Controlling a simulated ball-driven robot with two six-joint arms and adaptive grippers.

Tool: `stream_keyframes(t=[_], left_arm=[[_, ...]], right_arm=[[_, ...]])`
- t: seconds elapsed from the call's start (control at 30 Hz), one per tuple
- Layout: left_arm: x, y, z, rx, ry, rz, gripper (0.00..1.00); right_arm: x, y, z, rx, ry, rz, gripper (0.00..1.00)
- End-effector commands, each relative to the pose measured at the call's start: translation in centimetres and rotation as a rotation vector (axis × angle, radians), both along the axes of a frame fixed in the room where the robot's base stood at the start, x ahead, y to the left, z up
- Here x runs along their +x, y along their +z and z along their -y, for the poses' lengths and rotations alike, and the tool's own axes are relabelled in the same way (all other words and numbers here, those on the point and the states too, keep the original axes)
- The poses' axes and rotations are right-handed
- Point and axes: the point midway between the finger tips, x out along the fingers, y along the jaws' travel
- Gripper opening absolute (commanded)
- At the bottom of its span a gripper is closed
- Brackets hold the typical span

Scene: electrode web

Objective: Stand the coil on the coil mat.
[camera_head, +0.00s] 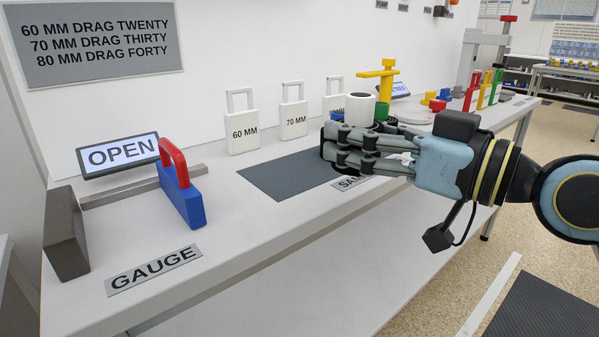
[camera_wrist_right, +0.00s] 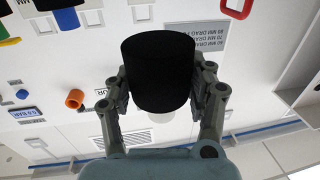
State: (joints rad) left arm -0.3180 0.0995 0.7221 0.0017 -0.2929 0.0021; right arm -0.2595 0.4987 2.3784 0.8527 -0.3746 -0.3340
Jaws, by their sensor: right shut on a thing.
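My right gripper (camera_head: 335,148) comes in from the right and is shut around the coil. The coil is a black cylinder (camera_wrist_right: 158,72) between the fingers in the right wrist view. In the head view its white core (camera_head: 359,109) stands upright above the fingers, which hide most of the black part. A flat dark grey mat (camera_head: 280,176) lies on the bench, left of and below the gripper. A label beginning "SA" at its front edge is partly hidden by my fingers. I cannot read whether this is the coil mat. My left gripper is not in view.
A gauge with a blue block and red handle (camera_head: 183,184) stands left, beside a screen reading OPEN (camera_head: 118,155). White tags for 60 MM (camera_head: 242,128) and 70 MM (camera_head: 293,118) stand behind the mat. A yellow post (camera_head: 386,82) stands behind the coil. The mat's left part is clear.

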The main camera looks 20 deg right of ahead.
Motion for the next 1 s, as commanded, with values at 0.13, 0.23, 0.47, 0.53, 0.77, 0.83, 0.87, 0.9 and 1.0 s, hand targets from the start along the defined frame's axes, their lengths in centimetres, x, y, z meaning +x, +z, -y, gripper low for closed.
stream_keyframes(t=[0.13, 0.23, 0.47, 0.53, 0.77, 0.83, 0.87, 0.9, 1.0], left_arm=[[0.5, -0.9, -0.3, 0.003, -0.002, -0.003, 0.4], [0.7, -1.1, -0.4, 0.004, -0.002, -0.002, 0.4], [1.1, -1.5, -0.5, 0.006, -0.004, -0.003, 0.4], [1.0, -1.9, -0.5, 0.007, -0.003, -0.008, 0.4], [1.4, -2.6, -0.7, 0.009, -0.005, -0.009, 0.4], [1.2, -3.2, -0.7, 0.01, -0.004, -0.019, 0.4], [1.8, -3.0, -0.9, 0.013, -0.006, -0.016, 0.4], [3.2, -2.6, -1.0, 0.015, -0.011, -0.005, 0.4], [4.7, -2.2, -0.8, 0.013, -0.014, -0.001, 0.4]], right_arm=[[4.0, 0.2, -1.5, 0.014, 0.0, 0.008, 0.0], [6.6, 0.3, -2.5, 0.013, 0.002, 0.007, 0.0], [11.2, 0.3, -4.2, 0.005, 0.003, 0.004, 0.0], [11.2, -1.1, -4.2, 0.002, 0.003, -0.003, 0.0], [11.1, -3.2, -4.1, 0.001, 0.003, 0.0, 0.0], [11.1, -4.9, -4.1, 0.002, 0.002, -0.005, 0.0], [11.1, -5.3, -4.1, 0.002, 0.003, -0.005, 0.0], [11.1, -5.9, -4.1, 0.001, 0.002, -0.004, 0.0], [11.3, -6.7, -4.2, 0.002, 0.002, 0.0, 0.0]])
